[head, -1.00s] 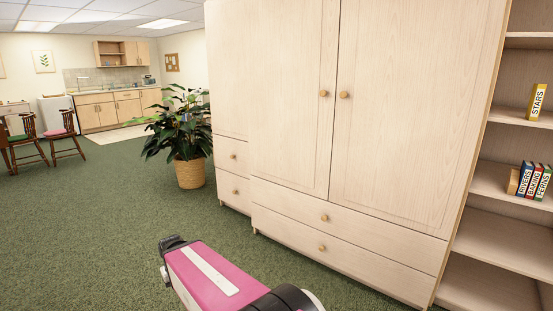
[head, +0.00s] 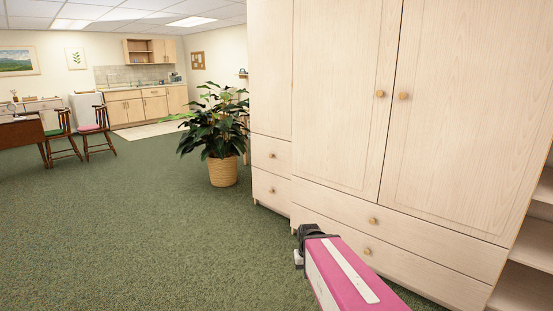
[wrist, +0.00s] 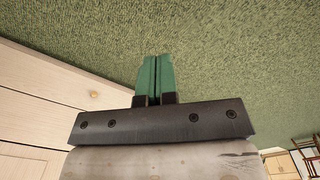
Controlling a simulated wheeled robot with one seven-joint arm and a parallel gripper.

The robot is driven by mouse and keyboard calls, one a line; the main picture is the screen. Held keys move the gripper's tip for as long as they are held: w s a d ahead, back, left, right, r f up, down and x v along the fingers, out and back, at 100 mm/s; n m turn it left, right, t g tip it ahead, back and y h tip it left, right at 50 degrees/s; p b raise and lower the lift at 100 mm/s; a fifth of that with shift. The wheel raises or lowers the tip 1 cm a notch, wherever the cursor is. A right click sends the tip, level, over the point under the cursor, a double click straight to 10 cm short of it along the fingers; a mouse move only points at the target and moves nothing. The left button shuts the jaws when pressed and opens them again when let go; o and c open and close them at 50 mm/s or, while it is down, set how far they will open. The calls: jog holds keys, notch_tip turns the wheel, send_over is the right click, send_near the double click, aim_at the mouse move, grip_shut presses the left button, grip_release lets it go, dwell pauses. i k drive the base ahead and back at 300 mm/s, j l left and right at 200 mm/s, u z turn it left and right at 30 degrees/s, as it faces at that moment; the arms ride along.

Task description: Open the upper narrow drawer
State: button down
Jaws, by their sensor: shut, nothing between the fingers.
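The upper narrow drawer (head: 270,153) is in the narrow left section of the pale wood wardrobe, below a tall panel. It looks closed and has one round wooden knob. The lower narrow drawer (head: 270,189) is right below it, also closed. My gripper shows in the wrist view (wrist: 155,60) with its two green fingers together and nothing between them. It is over the carpet, apart from the drawer fronts. In the head view, the dark end of my arm is in front of the wide drawers, to the right of and nearer than the narrow drawers. The fingers are not clearly seen there.
The wide wardrobe section has two doors (head: 340,100) and two wide drawers (head: 400,229), all closed. A potted plant (head: 222,172) stands left of the narrow drawers. Open shelves (head: 525,278) are at the right. The green carpet (head: 140,235) is clear on the left.

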aim_at(273, 154)
jog(key=i+j, duration=0.1)
jog(key=i, duration=0.5)
jog(key=i+j, duration=0.1)
jog(key=i, duration=0.45)
jog(key=i+j, duration=0.1)
jog(key=i, duration=0.5)
jog(key=i+j+z, duration=0.1)
jog(key=i, duration=0.5)
jog(key=i+j, duration=0.1)
jog(key=i, duration=0.5)
